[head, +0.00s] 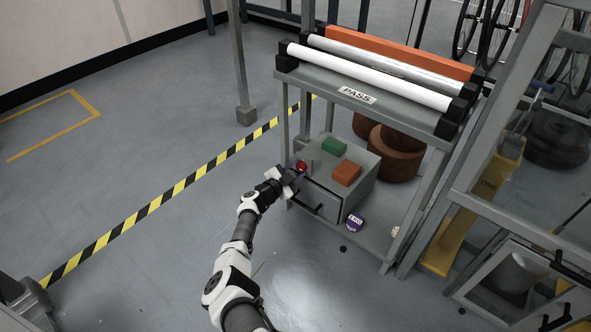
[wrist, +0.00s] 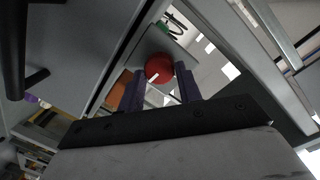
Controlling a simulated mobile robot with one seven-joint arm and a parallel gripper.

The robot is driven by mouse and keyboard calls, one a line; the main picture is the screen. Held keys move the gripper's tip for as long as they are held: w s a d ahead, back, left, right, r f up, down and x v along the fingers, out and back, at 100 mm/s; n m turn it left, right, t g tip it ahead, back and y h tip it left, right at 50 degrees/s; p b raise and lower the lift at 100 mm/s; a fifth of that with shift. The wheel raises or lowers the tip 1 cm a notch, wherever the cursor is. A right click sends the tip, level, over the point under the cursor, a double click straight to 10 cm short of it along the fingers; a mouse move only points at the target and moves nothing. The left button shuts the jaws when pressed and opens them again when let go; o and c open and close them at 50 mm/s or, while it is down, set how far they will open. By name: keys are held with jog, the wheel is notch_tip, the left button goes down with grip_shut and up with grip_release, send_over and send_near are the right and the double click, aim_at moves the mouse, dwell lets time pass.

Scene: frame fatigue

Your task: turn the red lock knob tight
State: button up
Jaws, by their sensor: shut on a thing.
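The red lock knob (head: 301,166) sits at the left corner of a grey drawer box (head: 322,203) on the rack's lower shelf. In the wrist view the round red knob (wrist: 159,69) lies between the tips of my two dark fingers. My gripper (head: 291,175) reaches up to it from the front left. In the wrist view my gripper (wrist: 160,88) is shut on the knob, one finger on each side. The knob's far side and its shaft are hidden.
A green block (head: 334,146) and an orange block (head: 346,173) lie on the box. The drawer's black handle sticks out close to my gripper. A purple weight (head: 354,222) lies on the lower shelf. The rack's upper shelf (head: 357,96) overhangs behind. Floor at left is clear.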

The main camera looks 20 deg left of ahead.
jog(key=m, duration=0.4)
jog(key=shift+d+f, duration=0.1)
jog(key=shift+m, duration=0.3)
dwell(0.4)
jog(key=o, duration=1)
jog(key=shift+s+r+p, duration=0.25)
jog(key=shift+s+p, duration=0.15)
jog(key=shift+p, duration=0.1)
jog(key=shift+f+p+v, duration=0.15)
jog(key=shift+p+v, duration=1.25)
jog(key=shift+v, duration=0.3)
jog(key=shift+f+p+v, duration=0.15)
jog(key=shift+p+v, duration=1.2)
jog(key=shift+v, duration=0.3)
